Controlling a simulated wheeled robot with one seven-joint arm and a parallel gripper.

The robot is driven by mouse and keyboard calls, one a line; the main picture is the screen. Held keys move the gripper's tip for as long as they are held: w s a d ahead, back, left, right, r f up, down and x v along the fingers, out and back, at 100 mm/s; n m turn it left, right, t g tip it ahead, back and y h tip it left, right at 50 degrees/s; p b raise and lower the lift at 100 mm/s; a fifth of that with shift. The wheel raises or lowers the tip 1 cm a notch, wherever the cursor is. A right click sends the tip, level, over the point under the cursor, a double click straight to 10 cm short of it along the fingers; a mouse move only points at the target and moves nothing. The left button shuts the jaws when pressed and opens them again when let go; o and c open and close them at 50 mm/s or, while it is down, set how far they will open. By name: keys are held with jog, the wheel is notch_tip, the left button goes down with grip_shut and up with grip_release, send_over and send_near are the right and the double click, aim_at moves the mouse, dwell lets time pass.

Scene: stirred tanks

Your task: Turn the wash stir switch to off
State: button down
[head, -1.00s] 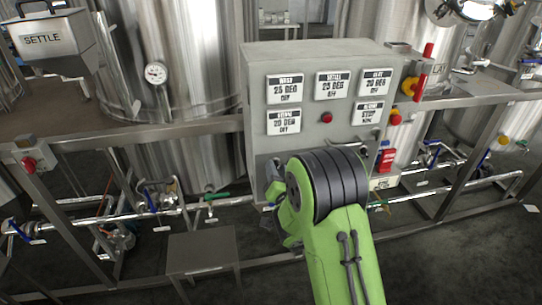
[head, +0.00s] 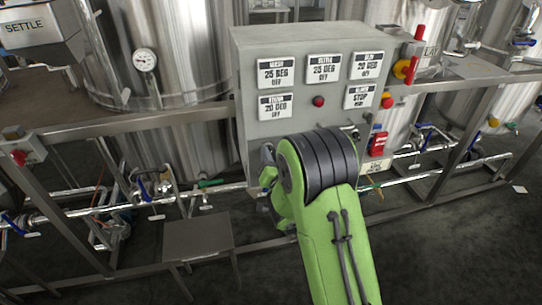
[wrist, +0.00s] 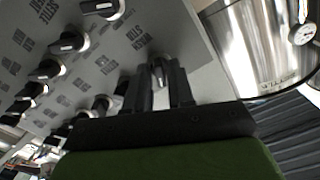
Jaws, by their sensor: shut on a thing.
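The grey control panel (head: 345,110) stands in the middle of the head view. My green arm hides its lower part, including my gripper. In the wrist view, the panel (wrist: 105,62) appears turned over, with several black switches on it. My gripper (wrist: 160,84) is shut on a dark switch (wrist: 158,70) near the panel's edge. A printed label by it, blurred and upside down, seems to read wash stir. The switch's pointing direction is hidden between the fingers. The wash display (head: 277,73) at the panel's top left seems to read 25 deg, off.
Steel tanks (head: 165,55) stand behind a metal frame with a rail (head: 130,128). A red button (head: 318,101) sits on the panel. A small metal step (head: 200,240) stands on the floor at left.

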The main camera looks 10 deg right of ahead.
jog(key=n, duration=1.1)
dwell(0.6)
jog(key=c, duration=1.2)
grip_release()
